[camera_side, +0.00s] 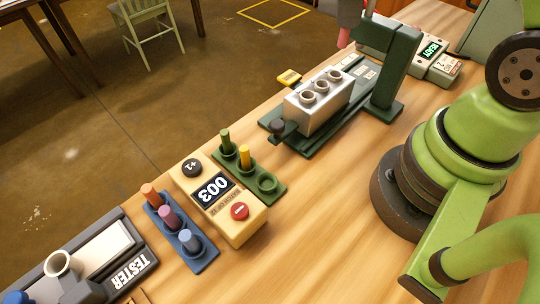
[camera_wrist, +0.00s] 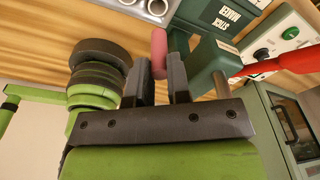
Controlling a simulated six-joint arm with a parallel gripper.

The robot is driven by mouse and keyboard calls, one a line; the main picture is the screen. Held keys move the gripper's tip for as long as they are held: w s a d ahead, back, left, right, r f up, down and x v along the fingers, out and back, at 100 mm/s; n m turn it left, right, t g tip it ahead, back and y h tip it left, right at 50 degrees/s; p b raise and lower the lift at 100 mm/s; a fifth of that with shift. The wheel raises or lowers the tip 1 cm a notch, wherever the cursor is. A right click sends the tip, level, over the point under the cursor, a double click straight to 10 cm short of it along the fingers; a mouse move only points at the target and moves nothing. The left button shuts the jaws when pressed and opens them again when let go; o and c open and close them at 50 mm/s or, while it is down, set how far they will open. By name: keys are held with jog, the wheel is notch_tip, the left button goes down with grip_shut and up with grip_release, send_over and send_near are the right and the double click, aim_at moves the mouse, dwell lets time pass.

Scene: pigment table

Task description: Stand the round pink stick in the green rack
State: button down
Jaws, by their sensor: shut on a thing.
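My gripper (camera_wrist: 158,72) is shut on the round pink stick (camera_wrist: 158,48) in the wrist view; the stick's end juts past the fingertips. In the side view a pink piece (camera_side: 343,38) shows near the top edge beside the dark green post, and I cannot make out the fingers clearly there. The green rack (camera_side: 277,192) stands on the table in the middle of the side view. It has a green stick (camera_side: 225,140) and a yellow stick (camera_side: 244,153) upright in it, and an empty round socket (camera_side: 267,183) at its near end.
A cream counter box (camera_side: 240,228) reading 003 sits left of the rack, then a blue rack (camera_side: 205,260) with several sticks and a tester (camera_side: 125,268). A silver block with three holes (camera_side: 318,103) on a green stand is behind right. Bare wood lies in front.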

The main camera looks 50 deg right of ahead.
jog(key=shift+a, duration=0.1)
dwell(0.5)
jog(key=shift+s+a+f+n+t, duration=0.35)
jog(key=shift+s+a+f+n, duration=0.45)
jog(key=shift+a+f+n, duration=1.9)
jog(key=shift+s+a+f+n+t, duration=0.3)
jog(key=shift+s+a+f+n, duration=0.65)
jog(key=shift+a+n, duration=3.45)
jog(key=shift+s+a+f+n+t, duration=0.55)
jog(key=shift+a+f+n, duration=1.35)
jog(key=shift+a, duration=3.3)
jog(key=shift+s+f, duration=0.1)
jog(key=shift+f, duration=0.5)
jog(key=shift+f, duration=0.4)
jog(key=c, duration=1)
grip_release()
